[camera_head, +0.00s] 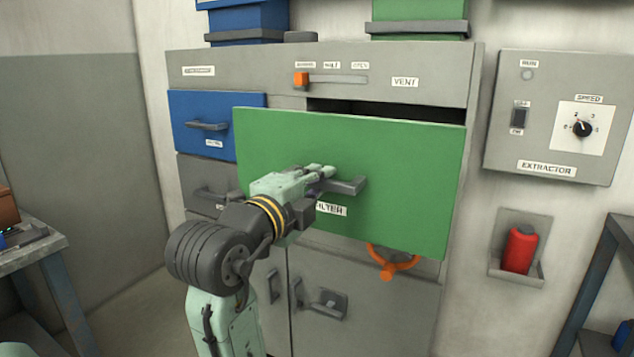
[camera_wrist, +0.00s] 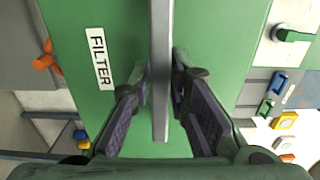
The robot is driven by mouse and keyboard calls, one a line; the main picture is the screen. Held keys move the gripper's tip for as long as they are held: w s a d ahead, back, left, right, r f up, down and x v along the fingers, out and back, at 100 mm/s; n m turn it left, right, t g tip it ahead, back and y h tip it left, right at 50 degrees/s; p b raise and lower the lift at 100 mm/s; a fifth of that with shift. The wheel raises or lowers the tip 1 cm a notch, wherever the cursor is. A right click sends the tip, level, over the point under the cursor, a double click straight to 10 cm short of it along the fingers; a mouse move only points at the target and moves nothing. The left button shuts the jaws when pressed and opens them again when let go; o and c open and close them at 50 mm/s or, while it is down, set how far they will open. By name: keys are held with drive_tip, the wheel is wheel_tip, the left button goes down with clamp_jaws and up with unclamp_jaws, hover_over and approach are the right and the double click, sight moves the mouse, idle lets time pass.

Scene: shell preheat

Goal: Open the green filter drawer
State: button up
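The green filter drawer (camera_head: 410,190) is pulled well out from the grey cabinet. A dark gap shows behind its top edge. Its front also fills the middle of the wrist view (camera_wrist: 215,60), with the white FILTER label (camera_wrist: 100,59) on it. The grey bar handle (camera_head: 347,186) stands out from the front. My gripper (camera_head: 322,176) is at this handle. In the wrist view my gripper's fingers (camera_wrist: 161,85) lie on either side of the handle (camera_wrist: 161,40), with their tips closed in close against it. The exact contact is hard to see.
A closed blue drawer (camera_head: 220,138) and a grey drawer are left of the green one. An orange valve wheel (camera_head: 392,262) shows below it. The extractor panel (camera_head: 505,120) and a red canister (camera_head: 519,250) are on the right wall. Benches stand at both sides.

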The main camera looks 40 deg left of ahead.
drive_tip(key=o, duration=0.3)
drive_tip(key=v, duration=1.2)
idle(0.4)
